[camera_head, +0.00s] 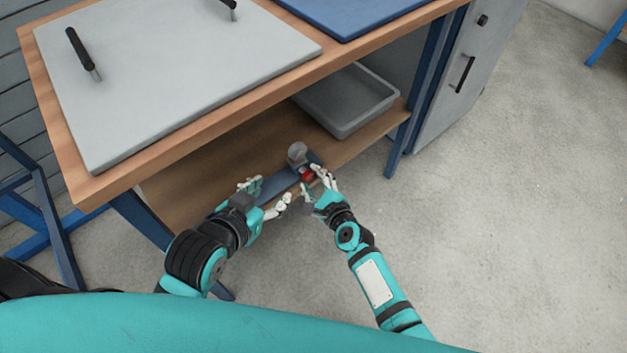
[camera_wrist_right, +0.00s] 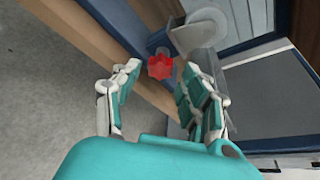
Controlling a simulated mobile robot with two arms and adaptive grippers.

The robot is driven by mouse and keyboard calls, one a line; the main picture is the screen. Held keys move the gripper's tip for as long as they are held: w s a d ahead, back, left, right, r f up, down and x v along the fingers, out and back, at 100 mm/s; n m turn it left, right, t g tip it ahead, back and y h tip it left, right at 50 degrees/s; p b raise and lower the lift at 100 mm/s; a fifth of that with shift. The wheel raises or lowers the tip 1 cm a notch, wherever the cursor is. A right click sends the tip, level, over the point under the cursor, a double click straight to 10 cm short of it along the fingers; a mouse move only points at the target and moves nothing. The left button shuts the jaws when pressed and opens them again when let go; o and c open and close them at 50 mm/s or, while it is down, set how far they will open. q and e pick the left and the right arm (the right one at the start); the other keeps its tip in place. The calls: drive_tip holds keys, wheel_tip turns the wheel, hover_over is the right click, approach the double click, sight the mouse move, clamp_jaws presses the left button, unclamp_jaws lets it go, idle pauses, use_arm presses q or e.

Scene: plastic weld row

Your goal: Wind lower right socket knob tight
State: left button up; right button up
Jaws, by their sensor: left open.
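The red lobed knob (camera_head: 308,174) sits on a blue-grey fixture at the front edge of the lower wooden shelf. It also shows clearly in the right wrist view (camera_wrist_right: 160,67). My right gripper (camera_head: 315,183) is open around the near side of the knob. In the right wrist view its fingers (camera_wrist_right: 160,84) are spread left and right, with the knob just beyond and between the tips; no contact is visible. My left gripper (camera_head: 268,195) is open and empty beside the blue bar (camera_head: 278,184), left of the knob.
A grey round part (camera_head: 297,153) stands right behind the knob, also in the right wrist view (camera_wrist_right: 203,32). A grey bin (camera_head: 345,105) is on the shelf behind. The bench top (camera_head: 190,135) overhangs the shelf. A blue leg (camera_head: 398,150) stands to the right.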

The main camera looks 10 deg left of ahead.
drive_tip(key=shift+s, duration=0.2)
drive_tip(key=v, duration=0.7)
drive_tip(key=shift+s+d, duration=0.2)
drive_tip(key=shift+d, duration=0.1)
